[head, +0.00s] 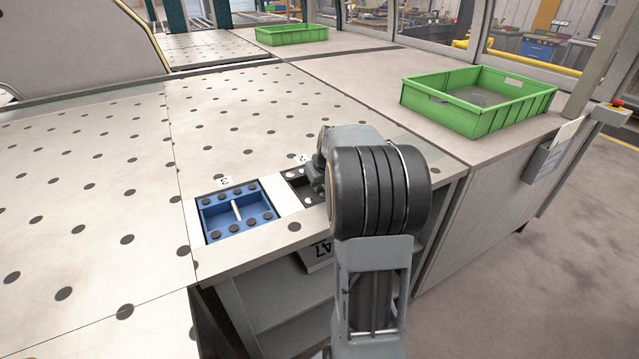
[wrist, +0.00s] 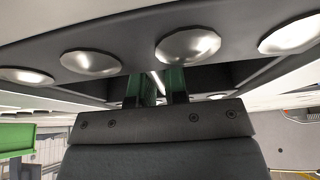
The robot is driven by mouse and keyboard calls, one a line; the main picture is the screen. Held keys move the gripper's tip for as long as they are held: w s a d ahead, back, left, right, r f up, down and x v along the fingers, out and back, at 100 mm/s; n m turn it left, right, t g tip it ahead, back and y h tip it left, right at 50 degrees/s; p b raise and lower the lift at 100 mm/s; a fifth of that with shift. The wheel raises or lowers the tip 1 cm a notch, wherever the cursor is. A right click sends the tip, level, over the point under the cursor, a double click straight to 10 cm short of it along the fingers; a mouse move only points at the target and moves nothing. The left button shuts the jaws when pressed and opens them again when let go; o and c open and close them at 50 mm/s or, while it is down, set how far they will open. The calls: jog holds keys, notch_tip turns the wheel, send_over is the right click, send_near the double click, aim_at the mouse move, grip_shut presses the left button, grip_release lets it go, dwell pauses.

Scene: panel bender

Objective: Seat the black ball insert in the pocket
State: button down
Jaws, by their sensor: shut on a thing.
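The black ball insert (head: 297,178), a dark frame with silver balls, is at the pocket marked 2, right of the blue insert. My arm hides much of it and of that pocket, so I cannot tell whether it sits flush or stands proud. In the wrist view the insert (wrist: 115,86) fills the top, with several silver balls along its near edge. My gripper (wrist: 160,84) reaches into the insert's open middle and is shut on a thin light bar there. In the head view the fingers are hidden behind my wrist.
A blue insert (head: 222,228) with black balls lies in the pocket marked 3. The perforated table (head: 100,180) is otherwise clear. A green crate (head: 440,105) stands on the right bench; another green crate (head: 290,34) stands farther back.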

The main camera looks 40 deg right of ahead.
dwell(0.3)
jog(key=c, duration=1.1)
grip_release()
jog(key=shift+f, duration=0.1)
jog(key=v, duration=1.4)
jog(key=shift+p, duration=0.3)
jog(key=shift+f, duration=0.1)
